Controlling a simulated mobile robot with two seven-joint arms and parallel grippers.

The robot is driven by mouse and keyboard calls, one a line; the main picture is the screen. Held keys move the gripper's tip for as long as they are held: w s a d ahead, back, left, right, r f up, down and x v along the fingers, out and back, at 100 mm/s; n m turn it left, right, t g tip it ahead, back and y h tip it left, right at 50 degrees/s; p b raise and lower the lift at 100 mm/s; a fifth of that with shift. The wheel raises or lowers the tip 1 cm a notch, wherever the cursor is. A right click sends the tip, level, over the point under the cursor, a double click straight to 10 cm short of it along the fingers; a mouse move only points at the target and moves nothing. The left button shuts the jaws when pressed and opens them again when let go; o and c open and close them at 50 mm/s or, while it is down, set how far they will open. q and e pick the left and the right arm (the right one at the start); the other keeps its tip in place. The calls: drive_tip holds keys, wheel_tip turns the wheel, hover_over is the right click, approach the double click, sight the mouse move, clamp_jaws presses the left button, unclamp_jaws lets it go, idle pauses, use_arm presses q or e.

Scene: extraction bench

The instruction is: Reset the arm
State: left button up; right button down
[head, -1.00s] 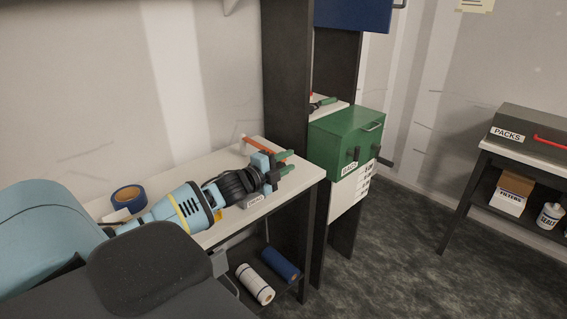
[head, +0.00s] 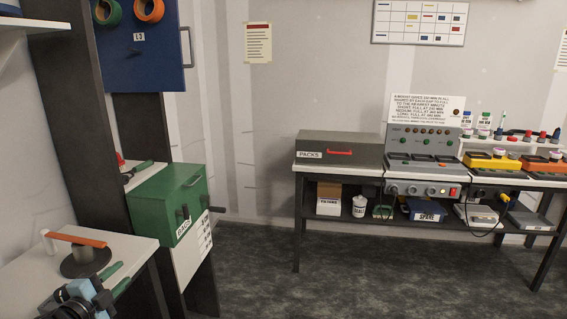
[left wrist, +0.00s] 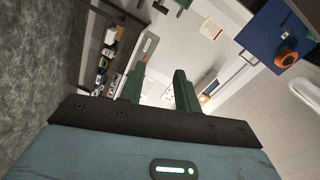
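My left gripper (head: 114,278) is at the lower left of the head view, over the white side table (head: 30,272), with its arm mostly cut off by the frame edge. Its two green fingers are apart, and the left wrist view shows the open gap between them (left wrist: 160,88) with nothing held. An orange-handled item on a dark round base (head: 85,258) stands on the table just beyond the gripper. My right gripper is in neither view.
A green box (head: 168,200) stands on a dark shelf frame right of the table. The workbench at the back holds a grey PACKS case (head: 338,152) and a control panel (head: 425,150). The dark floor between (head: 250,270) is clear.

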use_arm(q)
drive_tip(key=s+d+f+n+g, duration=0.2)
drive_tip(key=s+d+f+n, duration=0.1)
drive_tip(key=s+d+f, duration=0.6)
drive_tip(key=s+d+f+n+g, duration=0.2)
drive_tip(key=s+d+f+n, duration=0.3)
drive_tip(key=f, duration=0.6)
drive_tip(key=s+d+f+n+g, duration=0.1)
drive_tip(key=s+d+f+n, duration=0.2)
drive_tip(key=s, duration=0.6)
drive_tip(key=s+d+f+n+g, duration=0.2)
drive_tip(key=s+d+f, duration=0.1)
drive_tip(key=s+d, duration=0.4)
drive_tip(key=shift+s+d+f+n, duration=0.2)
drive_tip(key=shift+s+d+n, duration=0.15)
drive_tip(key=shift+s, duration=0.9)
drive_tip(key=shift+a, duration=0.1)
